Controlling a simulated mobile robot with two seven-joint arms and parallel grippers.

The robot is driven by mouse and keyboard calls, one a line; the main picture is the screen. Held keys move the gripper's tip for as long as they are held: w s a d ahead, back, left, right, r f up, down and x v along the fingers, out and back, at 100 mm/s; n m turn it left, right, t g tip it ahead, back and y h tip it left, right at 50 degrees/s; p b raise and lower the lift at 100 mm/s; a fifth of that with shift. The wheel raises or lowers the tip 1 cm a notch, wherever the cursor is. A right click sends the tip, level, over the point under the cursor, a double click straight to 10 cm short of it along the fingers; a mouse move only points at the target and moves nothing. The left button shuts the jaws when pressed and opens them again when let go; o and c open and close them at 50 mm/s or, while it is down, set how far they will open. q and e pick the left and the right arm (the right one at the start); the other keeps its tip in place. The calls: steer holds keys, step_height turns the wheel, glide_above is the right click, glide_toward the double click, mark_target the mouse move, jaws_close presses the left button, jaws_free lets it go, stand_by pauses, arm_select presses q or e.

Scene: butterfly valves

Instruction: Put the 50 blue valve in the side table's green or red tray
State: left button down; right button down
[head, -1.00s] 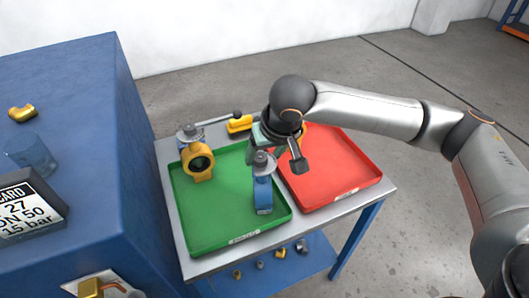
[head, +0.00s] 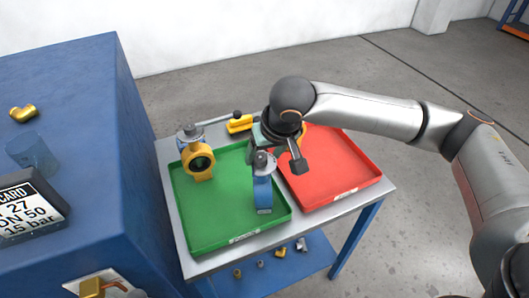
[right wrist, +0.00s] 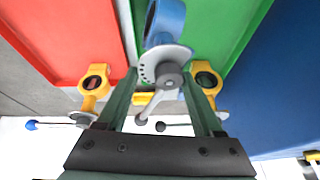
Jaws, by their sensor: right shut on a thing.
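The blue valve (head: 263,194) is upright over the right part of the green tray (head: 222,218). I cannot tell whether its bottom touches the tray floor. My right gripper (head: 263,148) comes from above and is shut on the valve's top. In the right wrist view the gripper (right wrist: 162,76) has its fingers either side of the valve's grey top, with the blue body (right wrist: 165,20) beyond. The red tray (head: 345,175) lies right of the green one on the side table (head: 384,197). My left gripper is out of view.
A yellow valve (head: 199,163) stands at the green tray's back left. A yellow-bodied part (head: 240,124) lies behind the trays. A tall blue cabinet (head: 90,150) with a card sign (head: 30,208) borders the table on the left. The red tray's front is clear.

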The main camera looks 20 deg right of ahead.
steer(key=shift+s+f, duration=0.1)
steer(key=shift+f, duration=0.1)
stand_by(0.7)
steer(key=c, duration=0.5)
jaws_free()
steer(key=shift+r, duration=0.1)
steer(key=shift+o, duration=0.6)
steer(key=o, duration=0.4)
steer(key=p+v, duration=0.1)
steer(key=v, duration=1.1)
steer(key=shift+r, duration=0.3)
